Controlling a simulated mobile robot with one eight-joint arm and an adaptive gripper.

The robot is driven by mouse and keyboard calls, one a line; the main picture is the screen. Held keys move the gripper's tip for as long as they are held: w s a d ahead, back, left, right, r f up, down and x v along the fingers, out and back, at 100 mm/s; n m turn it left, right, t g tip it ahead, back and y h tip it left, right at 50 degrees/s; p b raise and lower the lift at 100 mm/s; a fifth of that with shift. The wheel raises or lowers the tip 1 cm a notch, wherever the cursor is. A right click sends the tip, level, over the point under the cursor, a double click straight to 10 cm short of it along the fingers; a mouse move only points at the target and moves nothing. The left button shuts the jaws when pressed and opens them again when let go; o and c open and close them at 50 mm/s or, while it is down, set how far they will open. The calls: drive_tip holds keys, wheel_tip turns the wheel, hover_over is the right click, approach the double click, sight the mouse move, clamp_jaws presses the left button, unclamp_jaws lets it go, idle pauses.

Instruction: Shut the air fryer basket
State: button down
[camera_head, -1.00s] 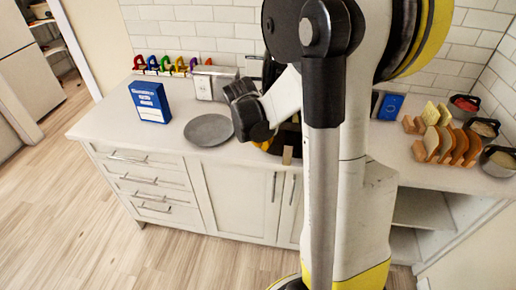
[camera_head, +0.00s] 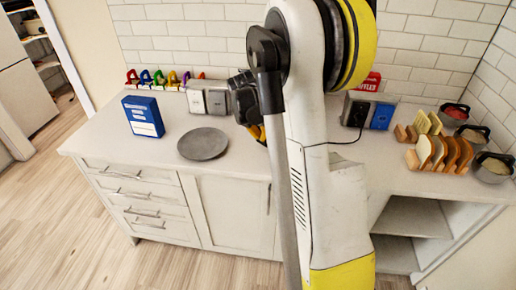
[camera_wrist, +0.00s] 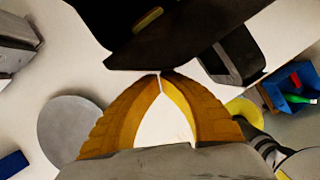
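A large dark body (camera_wrist: 165,35), which looks like the air fryer, fills the top of the wrist view. A dark loop-shaped piece (camera_wrist: 235,55), possibly part of its basket, juts out beside it; how far the basket is open I cannot tell. My gripper (camera_wrist: 160,75) has yellow-orange fingers whose tips meet or nearly meet at the dark body's lower edge. Nothing shows between them; contact with the dark body is unclear. In the head view my gripper (camera_head: 258,131) hangs over the counter, partly hidden, and my arm hides the air fryer.
A grey plate (camera_head: 203,144) and a blue box (camera_head: 143,116) are on the white counter (camera_head: 110,140) at left. A silver appliance (camera_head: 208,98) stands at the wall. A bread rack (camera_head: 445,152) and several small pots (camera_head: 492,167) are at right. The counter's front edge is near.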

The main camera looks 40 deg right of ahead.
drive_tip(key=w+d, duration=0.3)
drive_tip(key=d, duration=0.1)
drive_tip(key=w+d, duration=0.4)
drive_tip(key=shift+w+d+p, duration=0.1)
drive_tip(key=shift+d+p, duration=0.1)
drive_tip(key=shift+p, duration=0.1)
